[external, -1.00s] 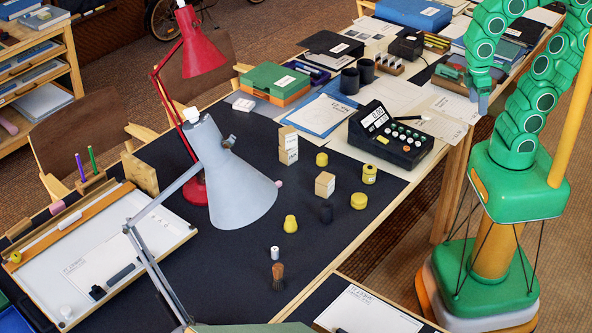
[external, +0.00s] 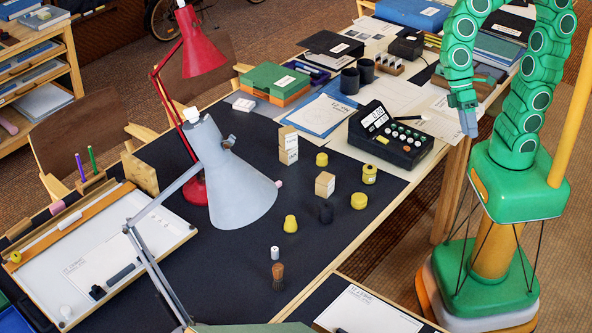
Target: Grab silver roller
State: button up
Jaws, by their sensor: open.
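A small pale silver-white cylinder (external: 275,253) stands on the dark mat near the front of the table, just behind a small brown brush (external: 278,276); it looks like the silver roller, though it is small in this view. My green arm reaches down from the upper right. My gripper (external: 468,124) is a grey tip at its end, beyond the table's right edge and right of the dark calculator. It is open, holds nothing visible, and is far from the cylinder. The gap between its fingers is too small to make out.
A grey lamp (external: 232,180) overhangs the mat to the left. The calculator (external: 390,137) lies between my gripper and the blocks. Bare mat surrounds the cylinder's right side.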

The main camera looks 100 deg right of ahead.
jog(key=w+a+r+m+y, duration=0.35)
jog(key=w+a+y, duration=0.35)
jog(key=w+a, duration=0.7)
jog(key=w+a+f+m+t+y, duration=0.2)
jog(key=w+m, duration=0.2)
jog(key=w, duration=0.4)
jog(key=w+a+f+m+t+y, duration=0.1)
jog(key=w+f+m+t, duration=0.2)
jog(key=w, duration=0.6)
jog(key=m+t+h, duration=0.4)
jog(key=m+t, duration=0.2)
jog(key=m, duration=0.7)
send_near(275, 249)
jog(key=s+a+r, duration=0.2)
jog(key=a+r, duration=0.6)
jog(key=w+d+f+m, duration=0.1)
jog(key=f, duration=0.2)
jog(key=d+f+m+h, duration=0.1)
jog(key=d+f, duration=0.1)
jog(key=w+d+f+m+t+h, duration=0.1)
jog(key=d+f, duration=0.1)
jog(key=f, duration=0.1)
jog(key=shift+w+d+f+m, duration=0.1)
jog(key=shift+w+f+m, duration=0.15)
jog(key=shift+w+f, duration=0.1)
jog(key=shift+x, duration=3.8)
